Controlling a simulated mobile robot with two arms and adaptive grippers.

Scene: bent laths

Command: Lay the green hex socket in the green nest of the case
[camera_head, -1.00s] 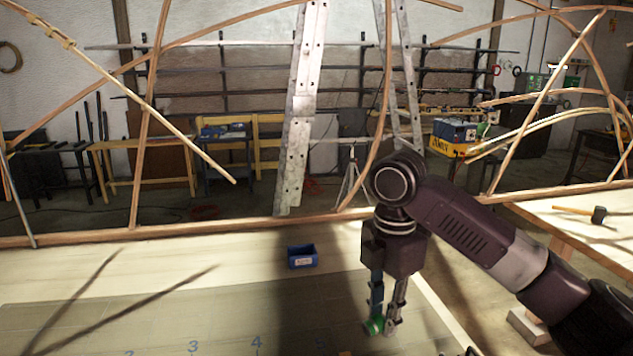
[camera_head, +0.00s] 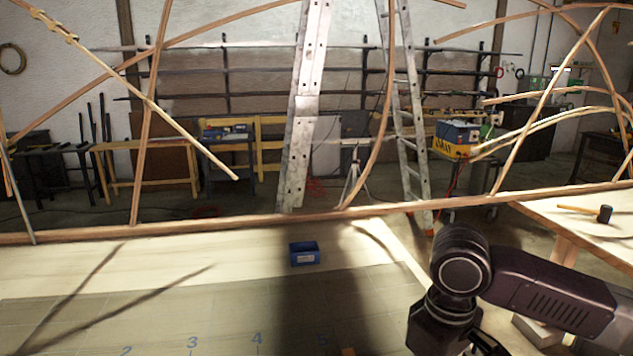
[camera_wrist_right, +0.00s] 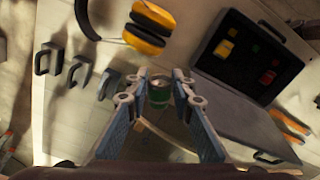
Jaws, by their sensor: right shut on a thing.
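My right gripper (camera_wrist_right: 160,82) is shut on the green hex socket (camera_wrist_right: 160,94), which sits between the fingertips in the right wrist view. The case (camera_wrist_right: 225,98) lies open at the upper right of that view, apart from the socket. My left gripper is not in view.
Yellow ear defenders (camera_wrist_right: 148,24) lie near the top of the wrist view. A blue bin (camera_head: 304,256) stands on the bench. Bent laths (camera_head: 300,222) cross beyond it.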

